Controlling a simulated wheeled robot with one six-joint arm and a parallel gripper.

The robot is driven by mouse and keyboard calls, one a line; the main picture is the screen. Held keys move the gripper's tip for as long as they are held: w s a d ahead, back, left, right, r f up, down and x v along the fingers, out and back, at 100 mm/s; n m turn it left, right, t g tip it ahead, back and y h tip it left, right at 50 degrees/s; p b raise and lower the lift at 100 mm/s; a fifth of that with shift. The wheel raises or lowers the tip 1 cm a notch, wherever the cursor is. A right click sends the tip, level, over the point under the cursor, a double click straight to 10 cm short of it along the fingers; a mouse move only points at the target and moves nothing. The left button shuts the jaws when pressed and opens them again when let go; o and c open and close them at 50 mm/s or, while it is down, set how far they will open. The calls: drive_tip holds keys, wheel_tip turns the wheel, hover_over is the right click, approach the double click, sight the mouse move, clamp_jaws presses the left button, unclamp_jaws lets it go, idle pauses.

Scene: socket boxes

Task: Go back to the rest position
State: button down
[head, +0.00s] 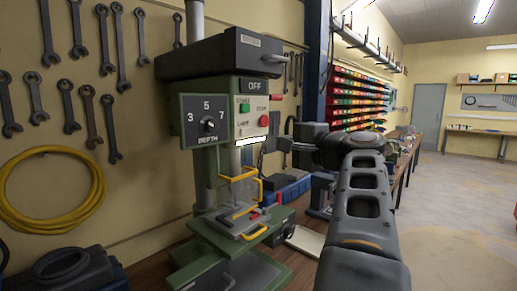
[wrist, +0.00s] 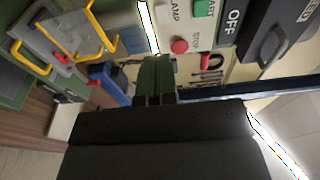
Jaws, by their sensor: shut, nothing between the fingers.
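My gripper (head: 268,145) is in front of the green drill press (head: 212,150), just right of its control panel and below the red stop button (head: 264,120). In the wrist view my gripper (wrist: 154,78) is shut and empty, its fingers together and apart from the press. The press display (head: 254,87) reads OFF. The green start button (head: 244,107) is above the lamp label, and a bright white strip (head: 252,141) glows under the panel. The depth dial (head: 208,125) is on the left face. A yellow guard frame (head: 240,188) stands over the press table.
Wrenches (head: 118,50) and a yellow hose coil (head: 50,190) hang on the wall at left. A blue box (head: 290,190) stands on the bench behind the press. Colourful bins (head: 355,95) line the back wall. The floor (head: 460,190) at right is clear.

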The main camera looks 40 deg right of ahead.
wheel_tip(320, 180, down, 22)
drive_tip(key=a+n+g+h, duration=0.2)
drive_tip(key=n+g, duration=0.1)
drive_tip(key=g, duration=0.5)
drive_tip(key=s+a+f+n+g, duration=0.3)
drive_tip(key=a+f+n, duration=0.4)
drive_tip(key=a+f, duration=0.1)
drive_tip(key=s+a+f+n+g, duration=0.3)
drive_tip(key=a+f+n, duration=0.3)
drive_tip(key=a+f, duration=0.3)
drive_tip(key=shift+s+a+n, duration=0.3)
drive_tip(key=shift+a+n, duration=0.1)
drive_tip(key=shift+a, duration=0.9)
